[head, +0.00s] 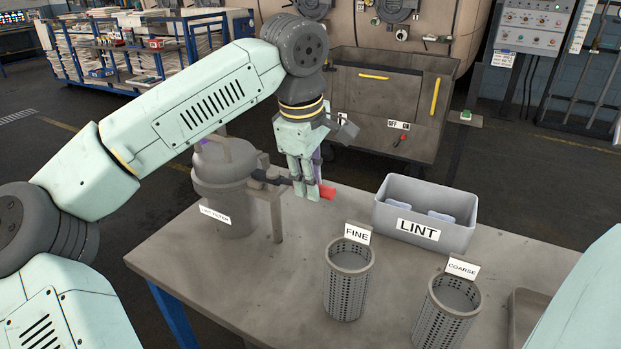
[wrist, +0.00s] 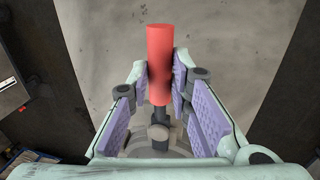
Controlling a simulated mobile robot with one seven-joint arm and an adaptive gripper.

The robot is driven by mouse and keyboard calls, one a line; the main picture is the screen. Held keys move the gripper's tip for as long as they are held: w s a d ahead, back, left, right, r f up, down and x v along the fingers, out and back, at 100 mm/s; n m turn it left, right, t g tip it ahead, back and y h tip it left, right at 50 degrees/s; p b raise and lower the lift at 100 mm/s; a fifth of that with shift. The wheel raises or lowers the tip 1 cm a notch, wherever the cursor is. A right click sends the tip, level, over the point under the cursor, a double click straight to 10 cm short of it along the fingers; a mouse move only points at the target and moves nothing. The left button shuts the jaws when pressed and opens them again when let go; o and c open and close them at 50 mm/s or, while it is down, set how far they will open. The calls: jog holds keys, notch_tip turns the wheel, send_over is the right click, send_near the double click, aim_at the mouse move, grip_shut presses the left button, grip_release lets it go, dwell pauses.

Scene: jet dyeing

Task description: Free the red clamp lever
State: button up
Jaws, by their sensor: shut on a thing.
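The red clamp lever shows its red grip (head: 327,191) at the right end of a dark bar that runs out from the lint filter pot (head: 224,184). My gripper (head: 314,192) points down over it and is shut on it. In the wrist view the red lever (wrist: 160,50) lies between the purple finger pads of my gripper (wrist: 163,80), with its far end sticking out beyond them. A dark joint below the red grip shows near the bottom of the wrist view. The clamp's inner parts are partly hidden behind my fingers.
A post bracket (head: 273,215) stands beside the pot on the table (head: 270,290). A grey LINT bin (head: 395,222) holds pale blocks. The FINE basket (head: 348,285) and COARSE basket (head: 445,315) stand at the front right. A machine cart (head: 385,100) is behind the table.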

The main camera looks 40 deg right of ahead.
grip_shut()
